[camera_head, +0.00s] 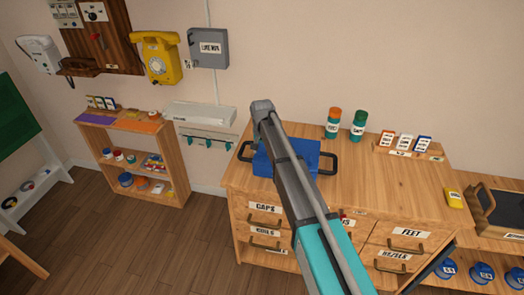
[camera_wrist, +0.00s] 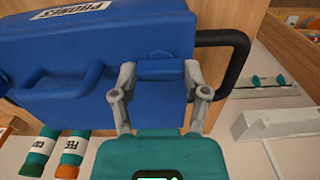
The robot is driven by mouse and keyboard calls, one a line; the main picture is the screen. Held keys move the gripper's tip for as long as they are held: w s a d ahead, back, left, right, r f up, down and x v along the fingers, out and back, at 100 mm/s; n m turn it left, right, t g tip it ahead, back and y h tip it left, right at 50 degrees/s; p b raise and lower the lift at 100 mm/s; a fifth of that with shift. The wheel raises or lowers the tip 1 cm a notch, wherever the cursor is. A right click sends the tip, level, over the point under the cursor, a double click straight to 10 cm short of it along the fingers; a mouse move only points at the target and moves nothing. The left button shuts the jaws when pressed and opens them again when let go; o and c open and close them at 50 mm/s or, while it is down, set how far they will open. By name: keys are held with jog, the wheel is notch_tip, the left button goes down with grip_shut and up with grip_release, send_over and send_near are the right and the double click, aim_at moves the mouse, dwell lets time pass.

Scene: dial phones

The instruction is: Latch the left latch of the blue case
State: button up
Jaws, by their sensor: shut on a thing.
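The blue case (camera_head: 265,163) stands on the wooden cabinet, partly hidden behind my arm in the head view. In the wrist view the case (camera_wrist: 60,45) fills the upper left, with a blue carry handle (camera_wrist: 50,85) and an upside-down PHONES label. A blue latch (camera_wrist: 160,68) sits on the case near its end with the black side handle (camera_wrist: 245,65). My gripper (camera_wrist: 160,75) has its two grey fingers on either side of this latch and is shut on it. In the head view my arm hides the fingertips and the latch.
Two capped jars (camera_head: 334,122) stand behind the case by the wall. A card rack (camera_head: 410,146) and a yellow box (camera_head: 453,200) lie to the right on the cabinet top (camera_head: 375,185). The cabinet top between case and rack is mostly clear.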

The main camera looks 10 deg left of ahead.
jog(key=o, duration=1.2)
jog(key=shift+c, duration=0.2)
jog(key=shift+n, duration=0.4)
